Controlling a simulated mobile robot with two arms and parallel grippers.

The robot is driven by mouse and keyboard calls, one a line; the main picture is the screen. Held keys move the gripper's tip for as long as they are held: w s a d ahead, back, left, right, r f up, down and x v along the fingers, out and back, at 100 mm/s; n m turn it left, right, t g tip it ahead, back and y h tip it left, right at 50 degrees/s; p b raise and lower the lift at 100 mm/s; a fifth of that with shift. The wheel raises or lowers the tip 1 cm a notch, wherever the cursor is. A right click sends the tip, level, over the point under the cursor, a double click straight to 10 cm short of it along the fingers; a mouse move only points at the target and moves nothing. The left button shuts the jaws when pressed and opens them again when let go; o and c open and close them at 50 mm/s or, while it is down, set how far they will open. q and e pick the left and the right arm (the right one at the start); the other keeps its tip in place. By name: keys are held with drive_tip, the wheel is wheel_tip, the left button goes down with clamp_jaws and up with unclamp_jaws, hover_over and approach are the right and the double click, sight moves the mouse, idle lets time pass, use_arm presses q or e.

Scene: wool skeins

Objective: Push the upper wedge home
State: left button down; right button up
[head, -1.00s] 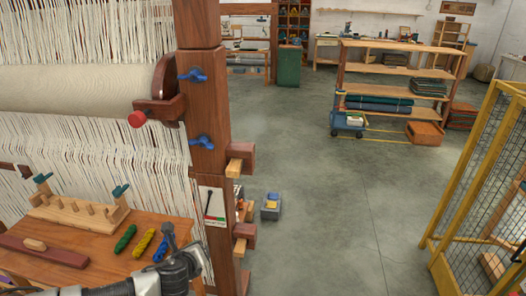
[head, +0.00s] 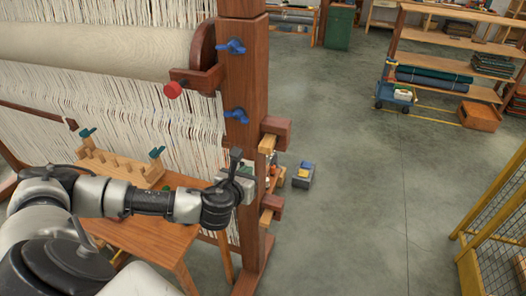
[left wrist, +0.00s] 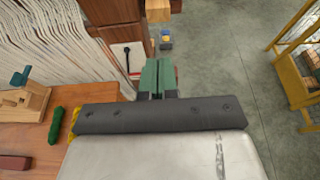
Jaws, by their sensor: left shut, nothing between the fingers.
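The upper wedge (head: 267,144) is a pale wooden piece beside a dark brown block on the right side of the loom post (head: 243,85). A similar lower wedge (head: 266,216) sits further down the post. My left gripper (head: 243,178) is in front of the post, below and left of the upper wedge, apparently apart from it. In the left wrist view its green fingers (left wrist: 158,77) are shut and empty. A pale wooden block (left wrist: 158,10) shows beyond them at the top; I cannot tell which wedge it is. My right gripper is not in view.
A wooden table (head: 160,236) with a peg rack (head: 120,168) stands left of the post, under my left arm. White warp threads hang behind it.

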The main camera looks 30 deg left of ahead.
use_arm(q)
drive_tip(key=p, duration=0.4)
approach(267, 143)
drive_tip(key=x, duration=0.2)
drive_tip(key=f+x, duration=0.1)
drive_tip(key=x, duration=0.2)
drive_tip(key=shift+f, duration=0.15)
drive_tip(key=shift+w, duration=0.1)
drive_tip(key=shift+w+a+b, duration=0.15)
drive_tip(key=shift+w+a, duration=0.05)
drive_tip(key=shift+w, duration=0.75)
drive_tip(key=shift+w+a+b, duration=0.15)
drive_tip(key=shift+w+a, duration=0.05)
drive_tip(key=shift+w, duration=0.7)
